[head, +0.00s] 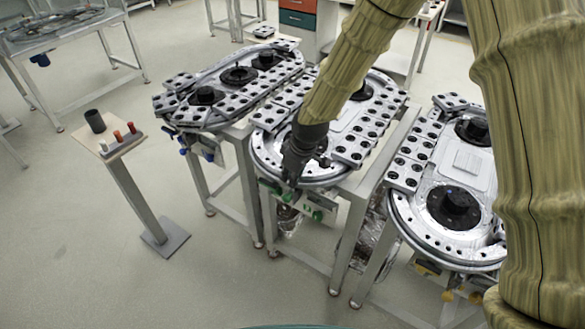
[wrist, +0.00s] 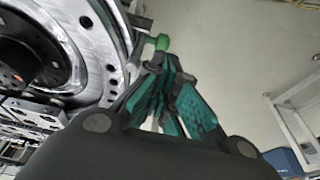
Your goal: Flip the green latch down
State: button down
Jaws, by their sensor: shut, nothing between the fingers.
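The middle ring track (head: 262,165) has green fittings at its front edge. One green part (head: 316,214) shows to the right of my gripper, and more green shows just left of it. My gripper (head: 291,180) is at the front rim of this track, pointing down. In the wrist view, the green latch (wrist: 161,42) is a small rounded green piece beside the track rim, just beyond my fingertips (wrist: 170,64). The fingers are shut and empty, with the tips very close to the latch. I cannot tell whether they touch it.
A left ring track (head: 215,118) with blue fittings (head: 183,151) and a right one (head: 397,215) with yellow fittings (head: 447,296) stand on either side. A small stand (head: 125,140) with a dark cup and small coloured pieces is at left. The floor in front is clear.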

aim_at(289, 197)
jog(key=shift+p+x, duration=1.3)
jog(key=shift+x, duration=1.9)
jog(key=shift+f, duration=0.15)
notch_tip(289, 197, down, 7)
jog(key=b, duration=0.4)
jog(key=shift+b, duration=0.3)
jog(key=p+v, duration=0.2)
jog(key=v, duration=0.2)
jog(key=shift+p, duration=0.4)
jog(key=shift+s+d+r+b, duration=0.1)
jog(key=shift+d+r+b, duration=0.1)
jog(key=shift+r+b, duration=0.4)
jog(key=b+v, duration=0.2)
jog(key=v, duration=0.7)
